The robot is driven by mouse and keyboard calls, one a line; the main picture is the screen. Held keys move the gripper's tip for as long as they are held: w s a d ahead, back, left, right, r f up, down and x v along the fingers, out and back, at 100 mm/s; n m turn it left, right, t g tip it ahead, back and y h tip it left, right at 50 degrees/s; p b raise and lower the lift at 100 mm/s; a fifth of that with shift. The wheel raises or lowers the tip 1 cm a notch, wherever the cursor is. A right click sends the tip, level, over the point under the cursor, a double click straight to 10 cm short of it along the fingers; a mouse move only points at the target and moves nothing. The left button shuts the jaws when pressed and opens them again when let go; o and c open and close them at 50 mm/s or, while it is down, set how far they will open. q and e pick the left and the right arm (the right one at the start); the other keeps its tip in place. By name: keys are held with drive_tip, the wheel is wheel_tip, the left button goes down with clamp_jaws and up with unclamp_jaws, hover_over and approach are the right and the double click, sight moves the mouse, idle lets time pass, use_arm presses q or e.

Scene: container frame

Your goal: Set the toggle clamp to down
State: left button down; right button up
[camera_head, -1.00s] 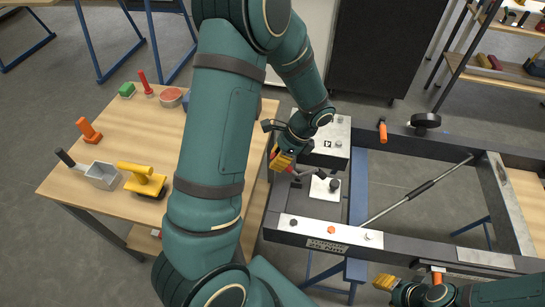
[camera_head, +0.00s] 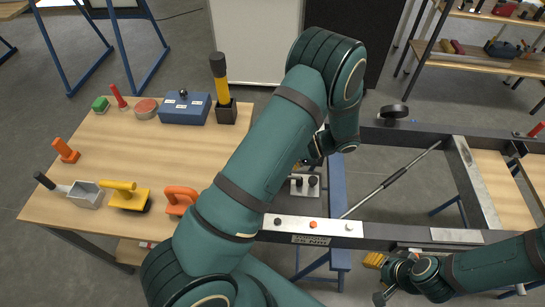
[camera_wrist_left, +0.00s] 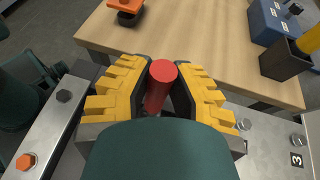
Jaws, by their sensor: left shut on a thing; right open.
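The toggle clamp's red handle (camera_wrist_left: 160,82) stands between the yellow fingers of my left gripper (camera_wrist_left: 160,90) in the left wrist view. The fingers are shut on it from both sides. The handle's lower part and the clamp's linkage are hidden there. In the head view my left arm covers this gripper and the handle. A light plate with dark knobs (camera_head: 303,186), seemingly the clamp's mount, shows partly beside the arm. My right gripper (camera_head: 373,260) is open, near the frame's front beam at the lower right, its fingers partly seen.
A wooden table (camera_head: 135,160) at left holds a blue box (camera_head: 186,108), a yellow tool (camera_head: 126,195) and other tools. Shelves stand at the back right.

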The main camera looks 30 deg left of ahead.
use_arm(q)
drive_tip(key=shift+d+f, duration=0.1)
drive_tip(key=shift+d, duration=0.1)
idle(0.3)
drive_tip(key=c, duration=0.8)
unclamp_jaws()
drive_tip(key=shift+w, duration=0.1)
drive_tip(key=shift+c, duration=0.2)
drive_tip(key=v, duration=1.2)
